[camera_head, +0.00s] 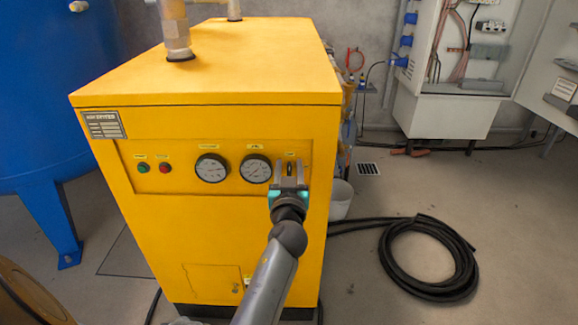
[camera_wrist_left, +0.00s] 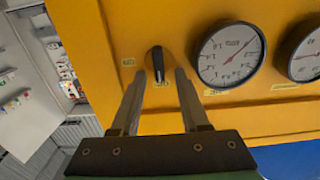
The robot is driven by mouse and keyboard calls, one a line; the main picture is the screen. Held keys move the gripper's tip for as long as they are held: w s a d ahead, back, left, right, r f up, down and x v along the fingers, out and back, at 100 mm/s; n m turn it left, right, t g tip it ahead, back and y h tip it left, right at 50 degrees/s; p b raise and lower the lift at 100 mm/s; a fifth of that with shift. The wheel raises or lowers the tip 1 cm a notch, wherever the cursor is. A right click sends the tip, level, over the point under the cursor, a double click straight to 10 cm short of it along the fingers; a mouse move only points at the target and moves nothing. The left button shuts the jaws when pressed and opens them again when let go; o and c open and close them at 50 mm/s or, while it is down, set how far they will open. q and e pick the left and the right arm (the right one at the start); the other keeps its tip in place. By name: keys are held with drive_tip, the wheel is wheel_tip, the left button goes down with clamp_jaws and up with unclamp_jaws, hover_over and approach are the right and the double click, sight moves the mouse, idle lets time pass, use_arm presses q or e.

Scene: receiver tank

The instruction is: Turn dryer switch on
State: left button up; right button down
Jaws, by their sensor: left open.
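The yellow dryer (camera_head: 220,122) stands in the middle of the head view. Its front panel carries a green button (camera_head: 143,168), a red button (camera_head: 164,168) and two round gauges. The black rotary switch (camera_wrist_left: 157,64) shows in the left wrist view, its lever lying along the finger direction. In the head view the switch (camera_head: 291,167) is mostly hidden by the gripper. My left gripper (camera_head: 290,172) is at the panel's right end, open, with its fingers (camera_wrist_left: 158,82) on either side of the switch lever and a gap visible on both sides. My right gripper is not seen.
Two gauges, the left one (camera_head: 212,168) and the right one (camera_head: 255,169), sit beside the switch. A blue tank (camera_head: 45,90) stands at left. A coiled black hose (camera_head: 430,285) lies on the floor at right. An open electrical cabinet (camera_head: 450,115) is behind.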

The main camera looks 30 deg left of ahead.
use_arm(q)
drive_tip(key=shift+c, duration=1.4)
clamp_jaws()
